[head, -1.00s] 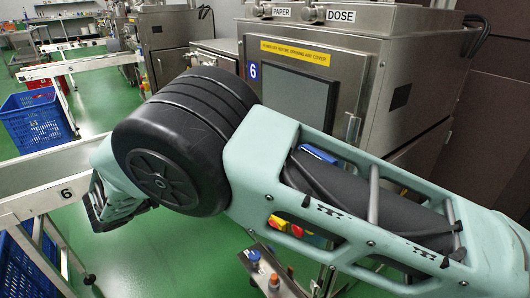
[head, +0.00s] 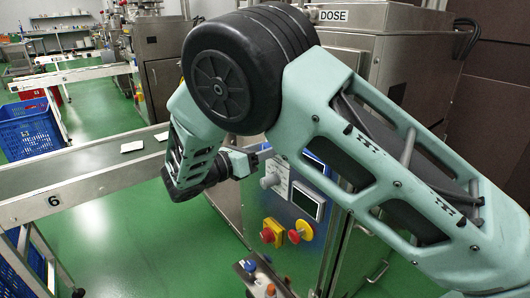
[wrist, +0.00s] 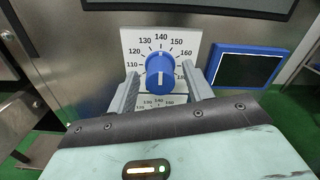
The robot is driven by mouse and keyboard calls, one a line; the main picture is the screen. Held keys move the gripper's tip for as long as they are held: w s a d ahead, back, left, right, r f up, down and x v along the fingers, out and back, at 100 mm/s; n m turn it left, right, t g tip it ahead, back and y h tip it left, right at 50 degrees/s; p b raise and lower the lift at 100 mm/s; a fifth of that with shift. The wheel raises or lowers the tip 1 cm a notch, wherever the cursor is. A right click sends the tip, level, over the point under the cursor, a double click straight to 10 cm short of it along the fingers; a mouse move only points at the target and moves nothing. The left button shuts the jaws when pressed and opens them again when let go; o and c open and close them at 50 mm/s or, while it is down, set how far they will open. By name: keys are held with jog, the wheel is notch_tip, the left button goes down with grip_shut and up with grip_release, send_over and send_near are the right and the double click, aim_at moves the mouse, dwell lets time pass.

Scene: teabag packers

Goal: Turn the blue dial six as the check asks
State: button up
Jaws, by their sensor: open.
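The blue dial (wrist: 160,78) sits on a white scale plate (wrist: 129,42) with printed numbers, in the middle of the wrist view. Its white pointer line is at about 140. My gripper (wrist: 160,74) is open, with one grey finger to the left and one to the right of the dial. I cannot tell whether either finger touches it. In the head view my gripper (head: 262,155) is at the machine's front, and the dial is not visible behind my arm.
A blue-framed screen (wrist: 248,68) is right of the dial. Conveyor 6 (head: 100,183) carries white packets (head: 131,147) at left.

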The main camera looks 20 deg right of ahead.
jog(key=shift+w+d, duration=0.1)
jog(key=shift+d, duration=0.3)
jog(key=shift+c, duration=0.3)
jog(key=c, duration=0.9)
